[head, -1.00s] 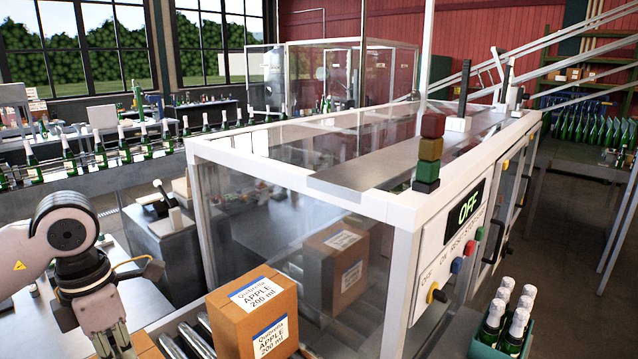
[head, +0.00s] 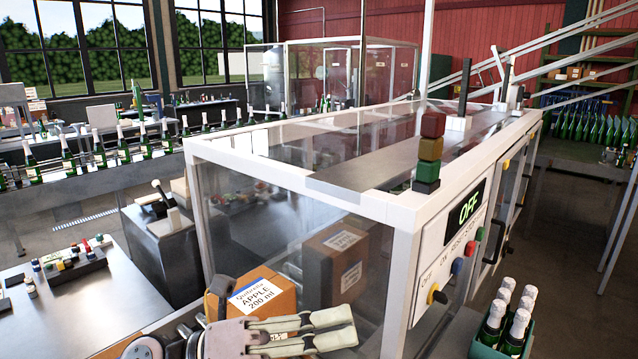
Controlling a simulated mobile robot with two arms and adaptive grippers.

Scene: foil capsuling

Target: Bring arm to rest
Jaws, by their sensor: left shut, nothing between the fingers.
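My left gripper (head: 346,328) is low in the middle of the head view, its fingers pointing right. They are shut with nothing between them. My right gripper is not in view.
A glass-walled machine (head: 410,228) with a white frame and an "OFF" display stands close ahead. Another box (head: 336,262) is behind its glass. A green crate (head: 483,347) of bottles stands at lower right. A metal table (head: 95,305) with small caps is at left.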

